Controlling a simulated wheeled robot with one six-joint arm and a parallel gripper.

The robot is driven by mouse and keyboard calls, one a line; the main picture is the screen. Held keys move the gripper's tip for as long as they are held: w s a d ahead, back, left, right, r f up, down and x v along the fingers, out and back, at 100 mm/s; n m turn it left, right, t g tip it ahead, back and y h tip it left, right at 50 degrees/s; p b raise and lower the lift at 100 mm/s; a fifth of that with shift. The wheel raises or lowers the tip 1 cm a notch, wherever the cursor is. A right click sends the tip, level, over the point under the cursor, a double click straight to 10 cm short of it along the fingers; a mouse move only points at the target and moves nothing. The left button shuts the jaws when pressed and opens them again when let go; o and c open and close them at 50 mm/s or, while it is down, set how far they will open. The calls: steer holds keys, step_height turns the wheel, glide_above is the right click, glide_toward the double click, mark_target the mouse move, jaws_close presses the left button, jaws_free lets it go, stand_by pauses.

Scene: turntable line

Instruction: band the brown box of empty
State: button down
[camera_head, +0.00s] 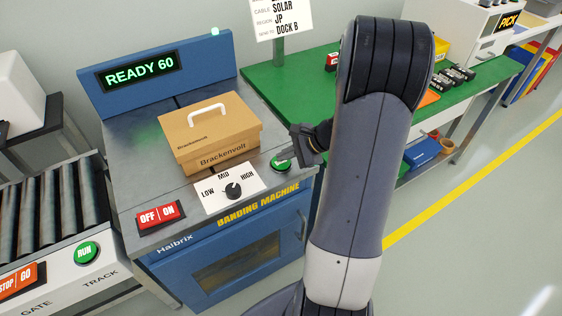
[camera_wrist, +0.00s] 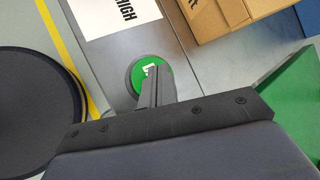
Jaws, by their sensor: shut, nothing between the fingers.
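The brown box (camera_head: 210,134), lettered Brackenvoll and with a white handle on its lid, sits closed on the steel top of the blue banding machine (camera_head: 240,232). No band shows around it. Its corner shows in the wrist view (camera_wrist: 212,20). A round green button (camera_head: 281,165) is at the machine's right front. My gripper (camera_head: 290,156) is shut and empty, its fingertips over this button; the wrist view shows them (camera_wrist: 152,75) covering part of it (camera_wrist: 139,83). I cannot tell whether they touch it. The machine's display (camera_head: 140,70) reads READY 60.
A LOW-MID-HIGH dial (camera_head: 233,189) and a red OFF/ON switch (camera_head: 158,216) are on the machine's front. A roller track (camera_head: 50,212) with RUN and STOP/GO buttons stands at left. A green table (camera_head: 300,90) with several small items is at right.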

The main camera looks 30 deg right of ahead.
mark_target(285, 162)
steer(key=shift+f, duration=0.3)
steer(key=shift+r, duration=0.1)
stand_by(0.4)
steer(key=shift+r+p, duration=0.4)
steer(key=shift+r, duration=0.45)
steer(key=shift+r+p, duration=1.9)
steer(key=shift+r, duration=0.6)
